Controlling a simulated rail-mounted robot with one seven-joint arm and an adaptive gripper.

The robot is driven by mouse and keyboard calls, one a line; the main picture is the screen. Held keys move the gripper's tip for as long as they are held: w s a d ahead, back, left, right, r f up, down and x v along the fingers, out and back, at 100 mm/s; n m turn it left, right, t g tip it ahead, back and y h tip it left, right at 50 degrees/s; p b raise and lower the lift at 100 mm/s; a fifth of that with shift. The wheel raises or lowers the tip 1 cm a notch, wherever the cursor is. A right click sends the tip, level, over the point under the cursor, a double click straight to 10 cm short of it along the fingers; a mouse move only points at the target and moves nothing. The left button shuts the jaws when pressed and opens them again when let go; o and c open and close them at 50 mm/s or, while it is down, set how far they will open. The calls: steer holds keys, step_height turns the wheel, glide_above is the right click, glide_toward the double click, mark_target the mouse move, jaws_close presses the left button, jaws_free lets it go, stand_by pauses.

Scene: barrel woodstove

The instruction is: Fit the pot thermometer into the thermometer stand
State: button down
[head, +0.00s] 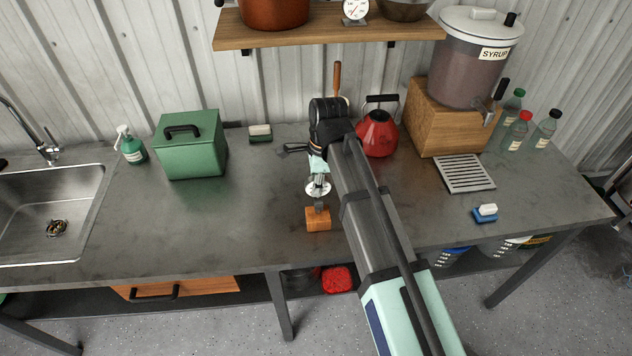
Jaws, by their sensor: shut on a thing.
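My gripper (318,174) points down over the middle of the worktop, shut on the pot thermometer (318,189), whose round pale dial shows just below the fingers. The thermometer stand (318,220) is a small orange-brown wooden block on the worktop, directly below the dial in the picture. A short dark grey piece shows between the dial and the top of the block; I cannot tell whether it belongs to the thermometer or the stand. I cannot tell whether the thermometer touches the stand. My forearm comes in from the lower right.
A red kettle (377,134) stands close behind my arm. A green box (190,145), a soap bottle (131,146) and a sink (45,215) are left. A syrup dispenser (477,62) on a wooden box (445,120), a drip grate (464,173) and several bottles are right.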

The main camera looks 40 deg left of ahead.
steer(key=shift+f+b, duration=0.35)
steer(key=shift+f, duration=0.7)
steer(key=c, duration=0.8)
jaws_free()
steer(key=shift+r, duration=0.15)
steer(key=r, duration=0.7)
steer(key=w+d+r, duration=0.1)
steer(key=r, duration=0.3)
steer(key=shift+w+r, duration=0.1)
steer(key=shift+r, duration=0.2)
